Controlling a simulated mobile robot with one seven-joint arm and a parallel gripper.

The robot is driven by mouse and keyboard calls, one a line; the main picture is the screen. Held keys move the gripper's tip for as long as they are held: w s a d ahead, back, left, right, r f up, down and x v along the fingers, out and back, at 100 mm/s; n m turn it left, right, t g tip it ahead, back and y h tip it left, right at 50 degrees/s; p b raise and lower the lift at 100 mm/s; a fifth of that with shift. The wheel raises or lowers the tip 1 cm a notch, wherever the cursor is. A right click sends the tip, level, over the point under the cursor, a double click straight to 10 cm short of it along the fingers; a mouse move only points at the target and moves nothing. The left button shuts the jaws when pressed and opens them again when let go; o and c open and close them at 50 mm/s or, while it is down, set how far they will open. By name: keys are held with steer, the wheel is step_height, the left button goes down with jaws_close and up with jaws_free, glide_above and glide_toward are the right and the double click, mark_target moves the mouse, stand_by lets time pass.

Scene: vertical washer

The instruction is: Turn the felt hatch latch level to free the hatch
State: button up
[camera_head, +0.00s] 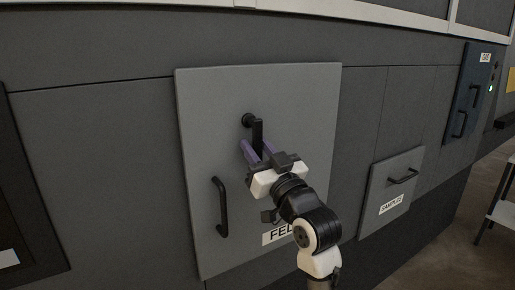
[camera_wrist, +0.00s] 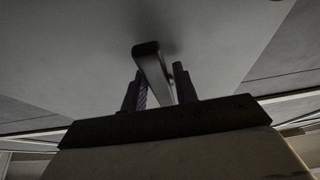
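The felt hatch (camera_head: 200,110) is a large light grey panel with a label (camera_head: 272,237) starting "FEL", the rest hidden by my arm. Its black latch (camera_head: 257,132) has a round hub at the top and a lever hanging about straight down. My gripper (camera_head: 258,147) has its purple fingers on either side of the lever's lower part. In the wrist view, the latch lever (camera_wrist: 151,65) passes between the fingers of my gripper (camera_wrist: 157,80). A gap shows between the lever and the right finger; whether the left finger touches the lever cannot be told.
A black pull handle (camera_head: 221,206) is on the hatch, left of my arm. A smaller hatch labelled SAMPLES (camera_head: 388,190) lies to the right, and a dark blue panel (camera_head: 468,90) with a handle lies beyond it. Open floor (camera_head: 470,215) shows at far right.

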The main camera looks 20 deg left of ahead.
jaws_close()
